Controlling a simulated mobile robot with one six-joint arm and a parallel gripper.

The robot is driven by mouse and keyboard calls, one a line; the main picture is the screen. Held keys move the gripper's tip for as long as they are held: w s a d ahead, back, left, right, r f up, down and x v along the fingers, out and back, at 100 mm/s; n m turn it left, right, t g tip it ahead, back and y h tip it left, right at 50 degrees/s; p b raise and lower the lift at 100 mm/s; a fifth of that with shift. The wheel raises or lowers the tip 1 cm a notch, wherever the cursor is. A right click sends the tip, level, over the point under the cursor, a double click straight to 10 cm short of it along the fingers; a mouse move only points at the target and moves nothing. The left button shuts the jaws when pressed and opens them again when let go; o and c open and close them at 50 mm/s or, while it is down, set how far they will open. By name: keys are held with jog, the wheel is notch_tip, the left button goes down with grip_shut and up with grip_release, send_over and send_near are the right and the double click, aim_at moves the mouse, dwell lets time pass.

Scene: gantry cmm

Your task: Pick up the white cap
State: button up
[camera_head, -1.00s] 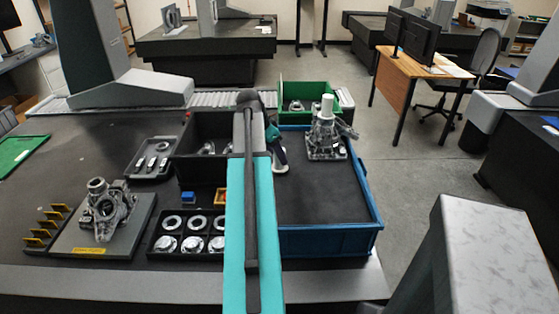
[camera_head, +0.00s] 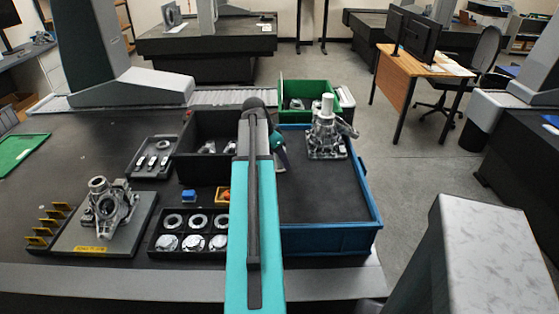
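A white cap (camera_head: 327,103), shaped like a short upright cylinder, sits on top of a grey metal casting (camera_head: 326,138). The casting stands at the back right of the blue bin (camera_head: 330,239). My teal arm reaches forward over the left side of this bin and blocks part of the view. A small teal and dark piece of my wrist shows just right of the arm, left of the casting and apart from it. My gripper's fingers are hidden behind the arm.
A green bin (camera_head: 309,88) stands behind the blue bin, a black bin (camera_head: 184,168) to its left. A black tray of metal rings (camera_head: 153,247) and a casting on a plate (camera_head: 75,240) are further left. The blue bin's floor is mostly bare.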

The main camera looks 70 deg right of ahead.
jog(key=c, duration=1)
jog(key=shift+r, duration=0.15)
jog(key=shift+r+b, duration=0.6)
jog(key=shift+r, duration=1.05)
jog(key=w+a, duration=0.1)
jog(key=a, duration=0.4)
jog(key=a+r+b, duration=0.1)
jog(key=a, duration=0.4)
jog(key=w+a+b, duration=0.1)
jog(key=a, duration=0.4)
jog(key=shift+w+a+r, duration=0.2)
jog(key=shift+w+a, duration=0.15)
jog(key=shift+w, duration=0.1)
